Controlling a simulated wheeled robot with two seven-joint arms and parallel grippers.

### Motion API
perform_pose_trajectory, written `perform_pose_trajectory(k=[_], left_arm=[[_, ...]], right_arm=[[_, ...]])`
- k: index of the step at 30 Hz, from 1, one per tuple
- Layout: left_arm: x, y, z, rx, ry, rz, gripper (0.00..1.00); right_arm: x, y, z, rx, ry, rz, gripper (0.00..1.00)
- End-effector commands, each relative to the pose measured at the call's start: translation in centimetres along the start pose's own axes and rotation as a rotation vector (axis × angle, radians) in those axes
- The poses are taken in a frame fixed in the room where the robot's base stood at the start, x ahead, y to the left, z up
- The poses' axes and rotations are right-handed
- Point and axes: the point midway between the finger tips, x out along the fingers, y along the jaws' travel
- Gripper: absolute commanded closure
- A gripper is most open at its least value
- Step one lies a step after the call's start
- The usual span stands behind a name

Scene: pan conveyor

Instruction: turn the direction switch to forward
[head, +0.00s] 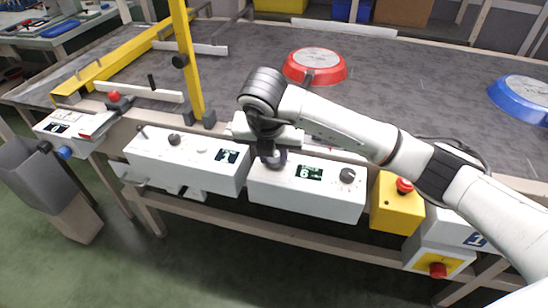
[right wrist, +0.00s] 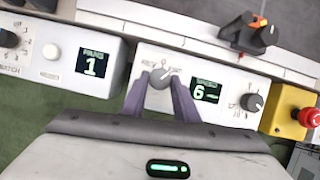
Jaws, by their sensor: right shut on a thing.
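The direction switch, a grey rotary knob (right wrist: 160,77), is on the white control box (right wrist: 228,108), left of a display reading 6. Small labels above the knob are too blurred to read, so its setting cannot be told. My right gripper (right wrist: 159,82) is shut on the knob, one finger on each side. In the head view my right gripper (head: 272,160) reaches down to the left end of the same box (head: 300,197) and mostly hides the knob. My left gripper is not in view.
A speed knob (head: 347,175) is on the box's right. A yellow box with a red button (head: 404,186) stands beyond it. Another white box (head: 185,165) is to the left. A red pan (head: 330,72) and a blue pan (head: 522,110) lie on the grey belt (head: 410,90).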

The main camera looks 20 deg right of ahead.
Motion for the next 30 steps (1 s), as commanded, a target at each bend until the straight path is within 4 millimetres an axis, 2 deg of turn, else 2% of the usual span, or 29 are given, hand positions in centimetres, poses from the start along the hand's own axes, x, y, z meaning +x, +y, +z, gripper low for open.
perform_pose_trajectory(k=[9, 22, 23, 24, 26, 30], left_arm=[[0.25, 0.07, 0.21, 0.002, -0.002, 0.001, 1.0], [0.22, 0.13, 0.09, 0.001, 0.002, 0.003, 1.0], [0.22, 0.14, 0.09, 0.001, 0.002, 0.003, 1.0], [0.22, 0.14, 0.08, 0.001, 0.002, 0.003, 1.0], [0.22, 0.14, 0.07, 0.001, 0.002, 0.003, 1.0], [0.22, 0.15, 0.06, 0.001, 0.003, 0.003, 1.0]], right_arm=[[0.05, 0.11, -0.09, 0.073, 0.003, -0.031, 0.95], [0.04, 0.11, -0.09, 0.08, 0.003, -0.034, 0.95], [0.04, 0.11, -0.09, 0.08, 0.003, -0.034, 0.69], [0.05, 0.11, -0.09, 0.079, 0.003, -0.034, 0.63], [0.04, 0.1, -0.08, 0.079, 0.003, -0.034, 0.54], [0.04, 0.1, -0.06, 0.079, 0.002, -0.033, 0.54]])
